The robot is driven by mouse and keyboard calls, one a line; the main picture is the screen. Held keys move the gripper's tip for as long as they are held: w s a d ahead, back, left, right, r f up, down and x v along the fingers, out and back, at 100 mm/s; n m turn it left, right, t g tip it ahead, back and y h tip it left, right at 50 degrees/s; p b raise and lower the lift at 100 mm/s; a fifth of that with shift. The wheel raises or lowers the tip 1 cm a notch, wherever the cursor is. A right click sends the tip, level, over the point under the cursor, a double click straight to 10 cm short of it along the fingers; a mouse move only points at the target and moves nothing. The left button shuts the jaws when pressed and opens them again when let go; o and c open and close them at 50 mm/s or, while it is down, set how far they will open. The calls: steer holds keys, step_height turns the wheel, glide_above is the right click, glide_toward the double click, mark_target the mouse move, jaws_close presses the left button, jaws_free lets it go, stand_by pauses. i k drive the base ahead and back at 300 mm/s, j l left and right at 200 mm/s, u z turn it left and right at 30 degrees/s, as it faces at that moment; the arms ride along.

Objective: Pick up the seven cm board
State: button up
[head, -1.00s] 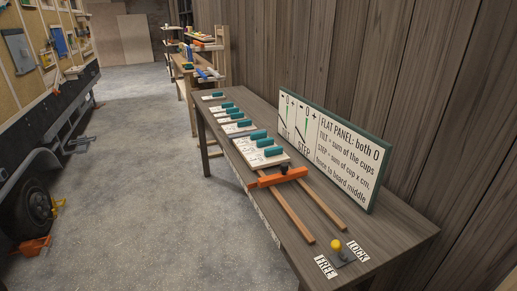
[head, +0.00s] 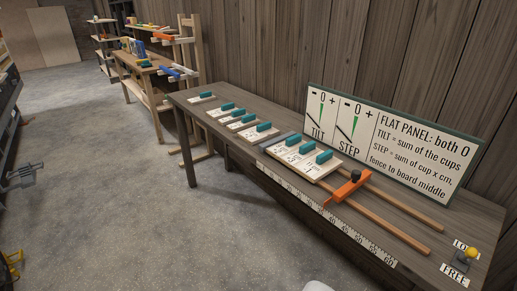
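Several pale boards with teal grips lie in a row on the long grey-brown table (head: 390,207). A group of boards (head: 218,113) lies close together in the middle. A larger, wider board or set of boards (head: 318,174) lies at the near end of the row, beside the orange fence (head: 348,188). The markings on the boards are too small to read, so I cannot tell which is the seven cm board.
A ruler strip (head: 330,216) runs along the table's front edge. Two wooden rails (head: 400,225) extend toward a yellow-knobbed lever (head: 470,254). A sign panel (head: 395,135) stands behind the boards. Wooden shelving (head: 150,65) stands farther back. The concrete floor (head: 110,190) left of the table is open.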

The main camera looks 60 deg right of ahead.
mark_target(309, 150)
steer(key=i+j+z, duration=0.45)
steer(key=i+j, duration=1)
steer(key=i, duration=0.05)
